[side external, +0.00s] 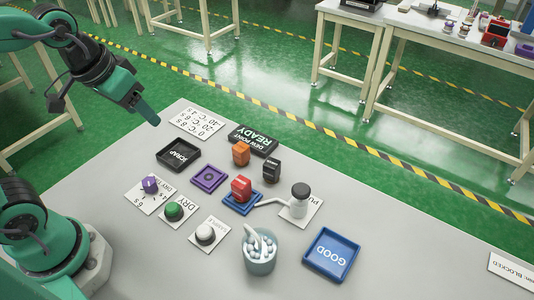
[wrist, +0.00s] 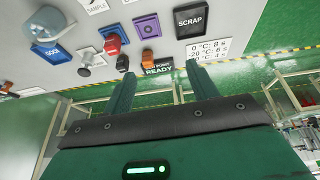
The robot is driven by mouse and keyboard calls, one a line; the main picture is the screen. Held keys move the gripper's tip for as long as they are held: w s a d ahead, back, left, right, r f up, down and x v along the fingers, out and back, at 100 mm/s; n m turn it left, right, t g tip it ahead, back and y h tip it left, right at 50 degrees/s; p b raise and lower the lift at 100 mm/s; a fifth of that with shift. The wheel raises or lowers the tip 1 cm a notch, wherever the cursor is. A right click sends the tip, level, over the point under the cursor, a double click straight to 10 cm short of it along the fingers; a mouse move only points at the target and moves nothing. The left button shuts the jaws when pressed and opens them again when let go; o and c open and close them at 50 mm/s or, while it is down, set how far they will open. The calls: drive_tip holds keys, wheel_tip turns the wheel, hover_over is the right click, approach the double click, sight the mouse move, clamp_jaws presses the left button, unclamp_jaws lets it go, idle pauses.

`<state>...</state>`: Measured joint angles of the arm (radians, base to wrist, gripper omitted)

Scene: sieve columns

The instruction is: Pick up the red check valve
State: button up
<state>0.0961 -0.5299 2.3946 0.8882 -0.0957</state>
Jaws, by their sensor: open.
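The red check valve (side external: 241,187) is a small red block standing on a blue pad (side external: 236,208) near the middle of the table. In the wrist view the valve (wrist: 112,44) shows above and left of my fingers. My gripper (side external: 152,119) is raised near the table's far left edge, to the left of the valve and well apart from it. In the wrist view its two fingers (wrist: 160,72) are spread with nothing between them.
An orange block (side external: 240,153) and a black block (side external: 271,169) stand close behind the valve. The blue GOOD tray (side external: 313,248) is front right. The table's right side is mostly clear.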

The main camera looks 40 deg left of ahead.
drive_tip(key=w+d+f+g, duration=0.2)
drive_tip(key=w+d+f, duration=0.4)
drive_tip(key=w+d, duration=0.15)
drive_tip(key=g, duration=0.2)
hover_over(241, 182)
drive_tip(key=f, duration=0.7)
drive_tip(key=shift+a+f, duration=0.25)
drive_tip(key=shift+f, duration=0.1)
drive_tip(key=shift+d+f, duration=0.2)
drive_tip(key=shift+f, duration=0.05)
drive_tip(key=shift+f, duration=0.1)
drive_tip(key=shift+f, duration=1.2)
drive_tip(key=shift+f, duration=0.1)
drive_tip(key=shift+f, duration=2.5)
drive_tip(key=shift+c, duration=0.2)
